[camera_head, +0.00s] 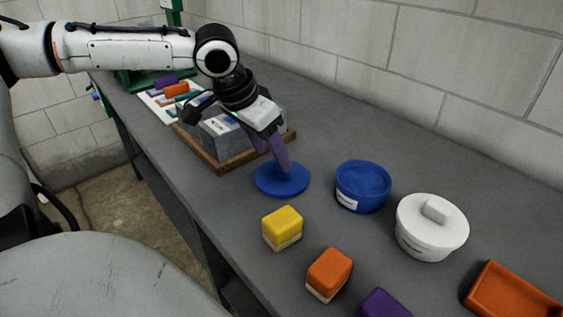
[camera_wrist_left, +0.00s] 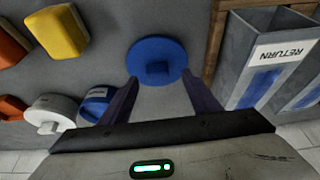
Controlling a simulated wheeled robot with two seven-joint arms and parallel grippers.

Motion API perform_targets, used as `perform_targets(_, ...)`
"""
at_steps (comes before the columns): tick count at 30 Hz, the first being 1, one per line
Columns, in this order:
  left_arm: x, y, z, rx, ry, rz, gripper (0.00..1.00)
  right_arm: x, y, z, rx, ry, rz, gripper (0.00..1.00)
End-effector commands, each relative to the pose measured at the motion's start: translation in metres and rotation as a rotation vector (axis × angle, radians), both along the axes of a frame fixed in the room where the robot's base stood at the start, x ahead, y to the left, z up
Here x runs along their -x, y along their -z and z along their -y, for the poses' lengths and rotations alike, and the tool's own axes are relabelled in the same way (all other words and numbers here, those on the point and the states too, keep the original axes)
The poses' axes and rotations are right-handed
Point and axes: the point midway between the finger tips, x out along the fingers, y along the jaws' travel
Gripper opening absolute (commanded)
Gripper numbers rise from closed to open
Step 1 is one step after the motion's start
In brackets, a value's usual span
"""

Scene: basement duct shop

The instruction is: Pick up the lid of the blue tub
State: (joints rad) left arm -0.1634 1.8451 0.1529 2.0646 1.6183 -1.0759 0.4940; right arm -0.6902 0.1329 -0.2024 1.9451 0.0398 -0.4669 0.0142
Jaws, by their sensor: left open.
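The blue lid (camera_head: 282,187), a round disc, lies flat on the grey bench. Its square knob shows in the left wrist view, where the lid (camera_wrist_left: 157,55) is ahead of the fingertips. The blue tub (camera_head: 362,187) stands open to the right of the lid, with a white label on its side; it also shows in the left wrist view (camera_wrist_left: 97,103). My left gripper (camera_head: 281,165) points down over the lid, its fingers hiding the knob in the head view. In the left wrist view the gripper (camera_wrist_left: 160,88) is open with nothing between its fingers. My right gripper is not in view.
A white lidded tub (camera_head: 432,228) stands right of the blue tub. A yellow block (camera_head: 282,228), an orange block (camera_head: 329,274), a purple block (camera_head: 384,303) and an orange tray (camera_head: 508,293) are nearer. A wooden-edged tray (camera_head: 236,162) holding grey bins (camera_head: 222,138) is close behind the lid.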

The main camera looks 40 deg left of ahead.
Motion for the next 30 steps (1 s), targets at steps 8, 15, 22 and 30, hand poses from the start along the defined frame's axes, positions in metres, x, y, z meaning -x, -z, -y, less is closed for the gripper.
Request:
perform_targets(8,-0.012,0.032,0.006,-0.004,0.001,-0.007,0.56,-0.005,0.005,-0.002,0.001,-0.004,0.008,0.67)
perform_targets(15,-0.019,0.044,0.006,-0.001,0.0,-0.002,0.56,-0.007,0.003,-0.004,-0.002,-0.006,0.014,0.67)
perform_targets(22,-0.019,0.044,0.007,0.0,0.0,-0.001,0.51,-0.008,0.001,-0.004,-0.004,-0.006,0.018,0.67)
perform_targets(30,-0.019,0.043,0.007,0.0,0.0,-0.001,0.12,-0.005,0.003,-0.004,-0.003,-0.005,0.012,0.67)
